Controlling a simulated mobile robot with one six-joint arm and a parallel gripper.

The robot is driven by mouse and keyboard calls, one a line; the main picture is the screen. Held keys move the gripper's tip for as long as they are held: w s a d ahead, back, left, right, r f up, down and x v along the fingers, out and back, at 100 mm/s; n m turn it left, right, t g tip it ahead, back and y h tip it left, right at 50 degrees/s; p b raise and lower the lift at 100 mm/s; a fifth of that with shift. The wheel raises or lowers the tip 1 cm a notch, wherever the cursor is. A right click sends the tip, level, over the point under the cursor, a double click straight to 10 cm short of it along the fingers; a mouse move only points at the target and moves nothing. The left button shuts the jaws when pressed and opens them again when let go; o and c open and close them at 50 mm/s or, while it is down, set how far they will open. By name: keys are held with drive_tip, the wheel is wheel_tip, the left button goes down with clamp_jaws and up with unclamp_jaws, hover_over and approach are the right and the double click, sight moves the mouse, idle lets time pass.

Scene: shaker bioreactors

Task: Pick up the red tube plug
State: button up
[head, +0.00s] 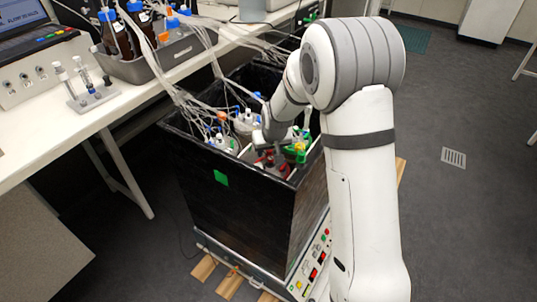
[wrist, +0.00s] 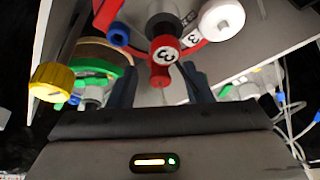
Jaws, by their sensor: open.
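A red tube plug (wrist: 160,76) shows in the wrist view, hanging beside a round tag marked 3 (wrist: 166,53) on a vessel with a red ring (wrist: 197,47). My gripper (wrist: 160,84) is open, with one dark finger on each side of the plug. I see no contact between the fingers and the plug. In the head view my gripper reaches down into the black box (head: 235,200), near the red parts of a vessel (head: 282,167). The plug itself cannot be made out there.
A blue plug (wrist: 119,37) and a white cap (wrist: 221,19) flank the red vessel. A yellow cap (wrist: 52,82) and green ring (wrist: 95,65) are at left. Tubes (head: 185,105) run over the box rim.

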drive_tip(key=shift+w+f, duration=0.15)
drive_tip(key=shift+f, duration=0.3)
drive_tip(key=shift+c, duration=0.2)
clamp_jaws()
